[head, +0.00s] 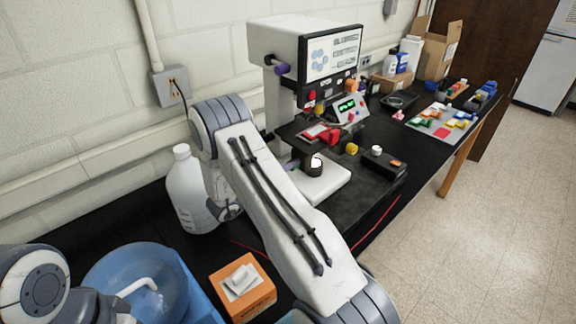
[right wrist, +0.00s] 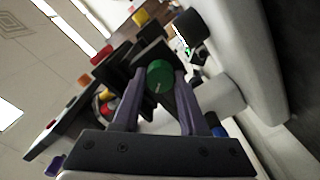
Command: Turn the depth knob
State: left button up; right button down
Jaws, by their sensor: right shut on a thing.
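The depth knob, a green round knob with a pale line on its face, shows in the right wrist view (right wrist: 159,74). My right gripper (right wrist: 160,84) has its two purple fingers on either side of the knob, shut on it. In the head view my right arm reaches to the white instrument (head: 275,45) with the screen. Only a bit of purple finger of that gripper (head: 292,164) shows there, beside the instrument's column, and the arm hides the knob. My left arm is partly in view at the lower left; its fingers are not seen.
A black stage with red and yellow knobs (head: 351,149) stands close right of my right gripper. A white jug (head: 190,192), a blue bowl (head: 115,272) and an orange box (head: 243,290) stand near the arm. A tray of coloured parts (head: 440,129) lies farther right.

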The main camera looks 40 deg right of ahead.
dwell(0.5)
jog(key=shift+c, duration=2.2)
grip_release()
jog(key=a+b, duration=0.4)
jog(key=a, duration=0.6)
jog(key=shift+s+a, duration=0.25)
jog(key=shift+s, duration=0.15)
